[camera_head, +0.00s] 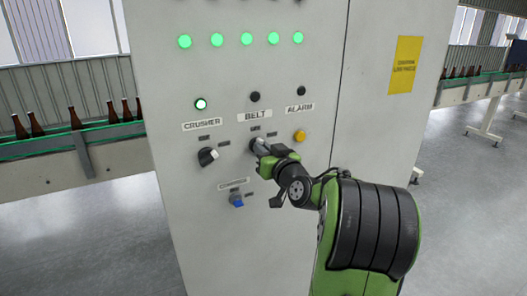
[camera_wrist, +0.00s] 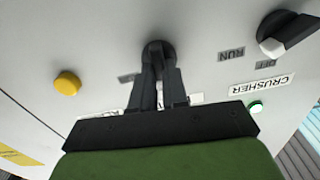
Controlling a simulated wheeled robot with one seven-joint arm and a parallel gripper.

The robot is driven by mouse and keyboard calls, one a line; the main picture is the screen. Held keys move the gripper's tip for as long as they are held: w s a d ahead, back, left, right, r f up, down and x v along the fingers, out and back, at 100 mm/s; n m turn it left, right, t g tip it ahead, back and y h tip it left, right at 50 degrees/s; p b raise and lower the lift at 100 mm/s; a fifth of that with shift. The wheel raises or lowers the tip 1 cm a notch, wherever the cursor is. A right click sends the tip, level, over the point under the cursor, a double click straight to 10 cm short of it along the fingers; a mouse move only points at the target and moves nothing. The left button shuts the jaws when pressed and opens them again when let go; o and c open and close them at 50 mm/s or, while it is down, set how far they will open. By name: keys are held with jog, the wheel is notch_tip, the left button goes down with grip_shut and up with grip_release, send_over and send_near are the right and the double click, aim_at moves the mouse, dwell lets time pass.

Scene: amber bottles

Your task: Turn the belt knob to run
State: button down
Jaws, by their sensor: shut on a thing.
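The belt knob (camera_head: 253,145) is a dark round knob on the grey cabinet front, under the BELT label (camera_head: 255,116). In the head view my gripper (camera_head: 262,147) covers part of it. The wrist view shows the knob (camera_wrist: 157,50) from close by, upside down, with my gripper's two dark fingers (camera_wrist: 159,80) closed together on its grip. Small plates sit above and to the right of the knob in the head view; their words are too small to read.
The crusher knob (camera_head: 207,156) is left of the belt knob, a blue switch (camera_head: 236,201) below and a yellow button (camera_head: 300,136) to the right. The crusher lamp (camera_head: 201,104) is lit; the belt lamp (camera_head: 254,97) is dark. Bottle conveyors run behind the cabinet.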

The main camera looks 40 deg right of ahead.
jog(key=m, duration=1)
jog(key=shift+d+f+m, duration=0.15)
jog(key=shift+d+m, duration=0.05)
jog(key=shift+m, duration=0.2)
dwell(0.4)
jog(key=c, duration=1.1)
grip_release()
jog(key=shift+s, duration=0.1)
jog(key=shift+c, duration=0.2)
jog(key=b+v, duration=0.4)
jog(key=v, duration=1.1)
jog(key=shift+s+a, duration=0.2)
jog(key=shift+s, duration=0.15)
